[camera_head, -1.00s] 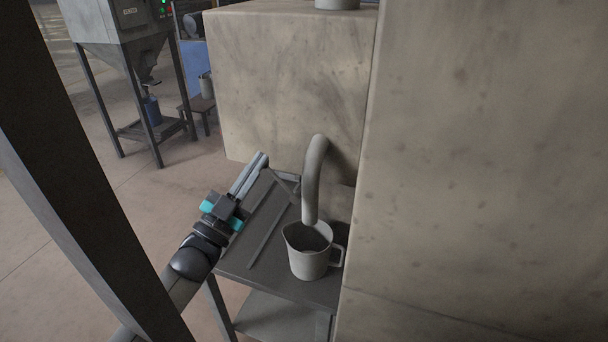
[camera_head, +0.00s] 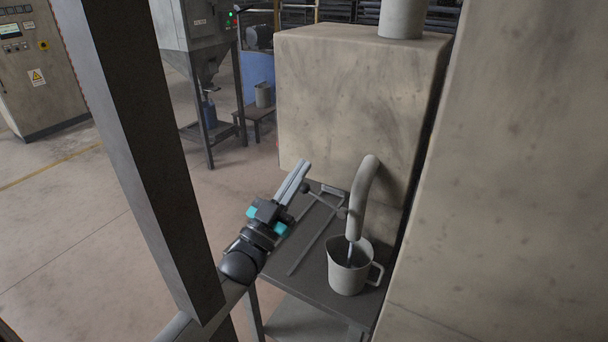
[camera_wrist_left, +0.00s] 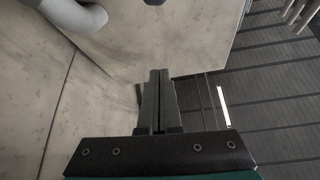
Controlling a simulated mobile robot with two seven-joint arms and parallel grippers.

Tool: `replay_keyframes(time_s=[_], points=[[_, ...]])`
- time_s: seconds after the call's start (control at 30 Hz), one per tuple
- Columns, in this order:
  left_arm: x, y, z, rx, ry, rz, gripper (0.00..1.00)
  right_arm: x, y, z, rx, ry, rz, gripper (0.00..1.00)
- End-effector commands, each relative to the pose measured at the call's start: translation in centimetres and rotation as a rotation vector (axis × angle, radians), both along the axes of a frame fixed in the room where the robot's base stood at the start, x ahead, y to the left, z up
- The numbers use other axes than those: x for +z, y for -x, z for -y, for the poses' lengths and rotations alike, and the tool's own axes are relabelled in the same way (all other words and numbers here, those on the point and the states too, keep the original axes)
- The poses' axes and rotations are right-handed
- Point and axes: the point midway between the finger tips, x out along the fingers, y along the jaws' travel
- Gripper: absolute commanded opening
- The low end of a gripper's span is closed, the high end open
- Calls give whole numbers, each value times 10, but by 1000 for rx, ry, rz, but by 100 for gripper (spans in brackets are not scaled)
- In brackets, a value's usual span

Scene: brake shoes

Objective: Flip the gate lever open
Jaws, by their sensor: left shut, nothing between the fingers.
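The gate lever (camera_head: 325,201) is a thin dark rod with a round knob at its left end. It joins the curved pale spout (camera_head: 364,195) above the table. The spout also shows at the top left of the left wrist view (camera_wrist_left: 72,14). My left gripper (camera_head: 304,166) is shut and empty, its fingertips just above the lever knob in the picture; I cannot tell whether they touch. Its closed fingers also show in the left wrist view (camera_wrist_left: 159,73). A grey jug (camera_head: 346,277) stands under the spout, with a thin dark streak between them. My right gripper is not in view.
The dark table (camera_head: 311,290) holds the jug. A large pale block (camera_head: 345,105) stands behind the spout, and a pale wall (camera_head: 510,170) closes off the right. A hopper machine (camera_head: 197,45) stands at the back left. Open floor (camera_head: 90,230) lies left.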

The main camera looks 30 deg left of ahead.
Motion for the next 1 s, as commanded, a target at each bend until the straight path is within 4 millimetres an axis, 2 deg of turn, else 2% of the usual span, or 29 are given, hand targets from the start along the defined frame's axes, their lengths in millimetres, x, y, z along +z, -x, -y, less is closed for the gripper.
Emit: replay_keyframes(time_s=[0.03, 0.1, 0.3, 0.43, 0.6, 1.0], points=[[-16, 11, -1, 0, 1, -14, 0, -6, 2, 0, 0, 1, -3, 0], [-24, 23, -3, 0, 1, -14, 0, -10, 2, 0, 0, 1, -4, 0], [-40, 54, -7, 1, 0, -11, 0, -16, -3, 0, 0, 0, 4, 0], [-48, 68, -8, 1, 1, -11, 0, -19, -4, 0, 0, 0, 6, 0], [-51, 77, -9, 1, 1, -9, 0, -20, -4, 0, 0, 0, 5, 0], [-51, 77, -9, 1, 1, -8, 0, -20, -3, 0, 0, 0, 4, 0]])
